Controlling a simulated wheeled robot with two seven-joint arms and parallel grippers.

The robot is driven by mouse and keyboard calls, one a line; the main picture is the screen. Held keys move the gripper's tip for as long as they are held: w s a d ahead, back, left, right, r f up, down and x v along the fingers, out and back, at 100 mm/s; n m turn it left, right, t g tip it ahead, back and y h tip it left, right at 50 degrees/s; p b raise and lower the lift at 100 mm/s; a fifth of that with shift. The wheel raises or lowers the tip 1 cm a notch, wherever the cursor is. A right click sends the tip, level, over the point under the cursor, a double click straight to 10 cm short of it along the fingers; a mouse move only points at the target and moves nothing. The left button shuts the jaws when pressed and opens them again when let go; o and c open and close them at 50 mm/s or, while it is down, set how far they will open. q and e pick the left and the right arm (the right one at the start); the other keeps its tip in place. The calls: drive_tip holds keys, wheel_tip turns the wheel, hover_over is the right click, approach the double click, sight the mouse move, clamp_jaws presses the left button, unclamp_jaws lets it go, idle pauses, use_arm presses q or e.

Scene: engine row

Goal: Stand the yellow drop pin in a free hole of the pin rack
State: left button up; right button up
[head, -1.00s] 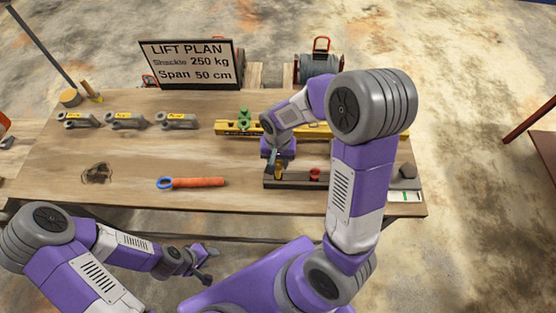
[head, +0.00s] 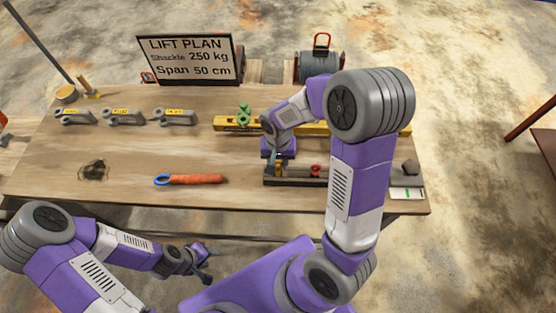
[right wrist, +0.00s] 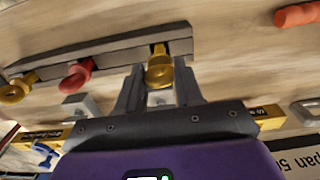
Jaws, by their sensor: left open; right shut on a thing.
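The dark pin rack (head: 297,182) lies at the right front of the table and crosses the top left of the right wrist view (right wrist: 115,50). My right gripper (head: 278,168) is at the rack's left end in the head view. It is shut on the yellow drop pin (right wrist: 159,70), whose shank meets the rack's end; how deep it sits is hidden. A red pin (right wrist: 78,76) and another yellow pin (right wrist: 15,91) stand further along the rack. The red pin also shows in the head view (head: 316,170). My left gripper (head: 205,262) is open and empty, before the table's front edge.
A yellow level (head: 225,124) with a green object (head: 244,112) lies behind the rack. Several grey shackles (head: 123,117) line the back left. An orange-handled tool (head: 195,179) lies left of the rack. The left middle of the table (head: 60,150) is mostly clear.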

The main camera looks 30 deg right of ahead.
drive_tip(key=shift+f+b, duration=0.6)
drive_tip(key=shift+f, duration=0.15)
drive_tip(key=o, duration=1.2)
drive_tip(key=shift+r, duration=0.15)
wheel_tip(320, 180, up, 7)
drive_tip(key=shift+r+p, duration=0.2)
drive_tip(key=shift+p, duration=0.5)
